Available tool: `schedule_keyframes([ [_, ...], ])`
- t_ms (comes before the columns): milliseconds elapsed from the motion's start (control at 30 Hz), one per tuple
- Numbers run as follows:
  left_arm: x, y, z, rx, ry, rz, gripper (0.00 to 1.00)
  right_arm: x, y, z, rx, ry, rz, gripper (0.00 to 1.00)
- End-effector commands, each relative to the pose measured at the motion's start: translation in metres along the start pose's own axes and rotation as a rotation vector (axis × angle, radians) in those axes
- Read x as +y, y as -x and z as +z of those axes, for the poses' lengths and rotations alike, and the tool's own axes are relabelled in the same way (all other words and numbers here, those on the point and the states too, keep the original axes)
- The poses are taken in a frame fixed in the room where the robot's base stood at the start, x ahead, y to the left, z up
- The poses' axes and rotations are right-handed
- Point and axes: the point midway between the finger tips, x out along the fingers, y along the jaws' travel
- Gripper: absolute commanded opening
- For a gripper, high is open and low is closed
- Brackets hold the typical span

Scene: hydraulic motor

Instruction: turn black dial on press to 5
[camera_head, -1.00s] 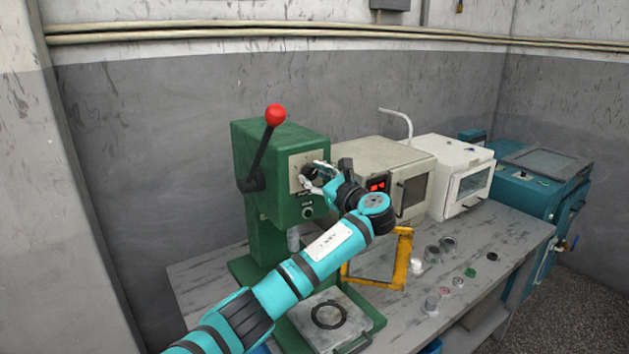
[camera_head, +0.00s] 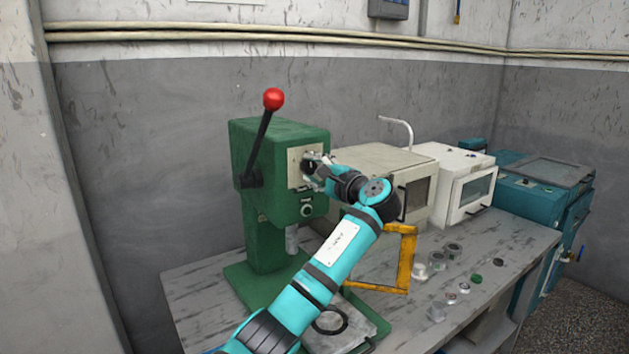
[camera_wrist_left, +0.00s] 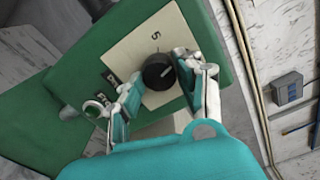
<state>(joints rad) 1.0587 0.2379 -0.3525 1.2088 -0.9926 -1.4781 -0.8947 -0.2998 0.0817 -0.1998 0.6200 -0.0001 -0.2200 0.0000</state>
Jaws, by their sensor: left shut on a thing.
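The green press (camera_head: 272,150) stands on the bench with a pale dial plate on its front. The black dial (camera_wrist_left: 158,72) sits on that plate, with a printed 5 (camera_wrist_left: 153,36) just above it in the left wrist view. A light pointer mark on the dial faces toward the right finger, not at the 5. My left gripper (camera_wrist_left: 155,88) has its fingers on either side of the dial and is shut on it. In the head view the left gripper (camera_head: 313,170) is at the plate and mostly hides the dial. My right gripper is not in view.
The press has a lever with a red knob (camera_head: 273,99) on its left side. A yellow frame (camera_head: 405,262) stands below my arm. A beige oven (camera_head: 375,160) and a white oven (camera_head: 458,185) stand to the right. Several small cups and discs lie on the bench (camera_head: 510,255).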

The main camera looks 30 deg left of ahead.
Motion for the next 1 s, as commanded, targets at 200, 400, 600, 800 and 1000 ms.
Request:
schedule_keyframes([
  [200, 0.006, 0.001, -0.002, 0.001, 0.207, 0.004, 0.03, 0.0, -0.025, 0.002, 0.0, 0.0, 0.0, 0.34],
  [400, 0.005, 0.001, -0.002, 0.001, 0.395, 0.004, 0.03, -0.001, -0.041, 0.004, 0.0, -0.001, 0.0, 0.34],
  [600, 0.004, 0.0, -0.002, 0.0, 0.567, 0.005, 0.03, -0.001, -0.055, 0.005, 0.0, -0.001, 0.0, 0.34],
  [800, 0.004, 0.0, -0.002, -0.001, 0.699, 0.005, 0.03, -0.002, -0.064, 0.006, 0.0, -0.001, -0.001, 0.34],
  [1000, 0.003, 0.0, -0.001, -0.001, 0.786, 0.006, 0.03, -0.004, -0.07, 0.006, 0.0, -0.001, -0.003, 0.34],
])
